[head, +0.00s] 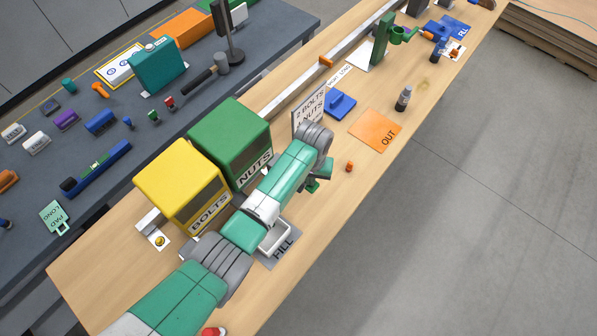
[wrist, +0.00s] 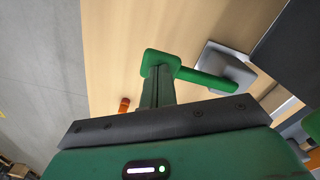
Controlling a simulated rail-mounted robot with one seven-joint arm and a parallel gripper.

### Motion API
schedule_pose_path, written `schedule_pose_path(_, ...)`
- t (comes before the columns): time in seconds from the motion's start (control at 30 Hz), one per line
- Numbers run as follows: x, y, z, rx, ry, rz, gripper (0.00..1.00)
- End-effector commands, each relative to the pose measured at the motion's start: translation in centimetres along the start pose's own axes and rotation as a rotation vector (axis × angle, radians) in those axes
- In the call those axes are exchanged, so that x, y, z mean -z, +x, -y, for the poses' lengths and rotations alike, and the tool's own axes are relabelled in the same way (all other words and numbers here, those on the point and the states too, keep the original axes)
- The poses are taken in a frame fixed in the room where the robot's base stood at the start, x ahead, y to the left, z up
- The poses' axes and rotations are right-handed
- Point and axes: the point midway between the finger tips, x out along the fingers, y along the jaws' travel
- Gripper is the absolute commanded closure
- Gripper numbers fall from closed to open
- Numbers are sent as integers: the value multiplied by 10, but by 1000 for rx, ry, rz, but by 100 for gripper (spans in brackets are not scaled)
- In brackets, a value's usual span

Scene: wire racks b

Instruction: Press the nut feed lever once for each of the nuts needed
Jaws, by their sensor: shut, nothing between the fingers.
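The green NUTS dispenser (head: 232,140) stands beside the yellow BOLTS dispenser (head: 182,185) on the wooden bench. My gripper (head: 314,186) is shut and empty, pointing down to the right of the NUTS dispenser, partly hidden by my arm. In the wrist view my shut fingers (wrist: 158,90) overlap a rounded green pad. A green lever bar (wrist: 205,79) runs from there to a grey block (wrist: 228,62). Whether the fingers touch the lever cannot be told. A sign (head: 309,111) lists bolts and nuts; its nut number is hard to read.
A small orange part (head: 349,167) is near the bench's front edge.

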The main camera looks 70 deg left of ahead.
Motion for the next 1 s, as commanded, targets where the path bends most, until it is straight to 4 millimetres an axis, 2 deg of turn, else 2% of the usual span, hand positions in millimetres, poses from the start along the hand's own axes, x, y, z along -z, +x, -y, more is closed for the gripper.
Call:
schedule_pose_path(0.43, 0, 0, 0, 0, 0, 0, 100)
schedule_pose_path(0.7, 0, 25, 0, 1, 1, 0, 100)
schedule_pose_path(0.77, 0, 21, 0, 1, 1, 0, 100)
schedule_pose_path(1.0, 0, 27, 0, 1, 1, 0, 100)
